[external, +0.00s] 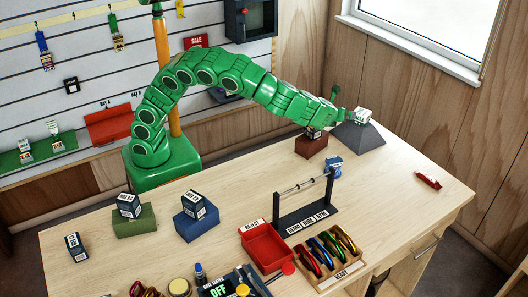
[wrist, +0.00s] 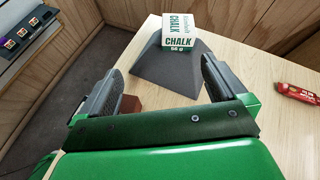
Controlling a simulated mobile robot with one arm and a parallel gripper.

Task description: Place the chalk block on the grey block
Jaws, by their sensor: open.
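The chalk block (external: 362,114), white with green lettering, appears to rest on top of the dark grey block (external: 358,138), which has sloping sides. The wrist view shows the same chalk block (wrist: 179,32) at the upper end of the grey block (wrist: 165,72). My gripper (wrist: 162,64) is open, its fingers spread wide. The chalk lies beyond the fingertips, apart from them, with nothing between the fingers. In the external view my gripper (external: 345,113) is just left of the chalk, small and partly unclear.
A brown-red block (external: 311,146) with a dark item on it stands left of the grey block, under my arm. A blue item (external: 334,167) lies in front. A red item (external: 428,181) lies to the right.

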